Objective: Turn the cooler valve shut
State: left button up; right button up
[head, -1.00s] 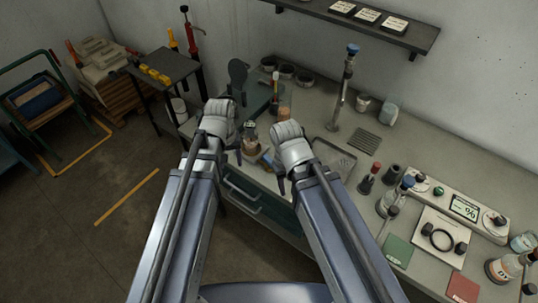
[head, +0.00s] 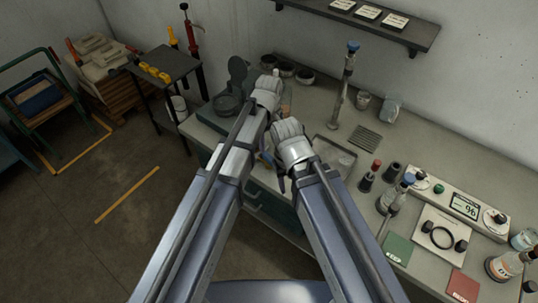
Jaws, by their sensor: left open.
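A tall upright metal fitting with a blue knob (head: 352,48) stands at the back of the bench, right of both my grippers; I take it for the cooler valve, but no label is readable. My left gripper (head: 271,100) is open over the left part of the bench, left of the fitting and apart from it. Its fingers are mostly hidden by its wrist and my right arm. My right gripper (head: 281,182) hangs at the bench's front edge. One dark finger shows, so its opening cannot be judged.
The bench (head: 345,205) carries a shallow tray (head: 336,154), a slotted plate (head: 366,137), a meter panel (head: 463,207) and several bottles at right. A shelf (head: 365,27) hangs above. A dark side table (head: 166,66) stands at left. Open floor lies front left.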

aim_at(269, 156)
pick_arm(q)
notch_tip(269, 156, down, 8)
jog(key=b, duration=0.7)
jog(key=shift+r, duration=0.25)
grip_shut()
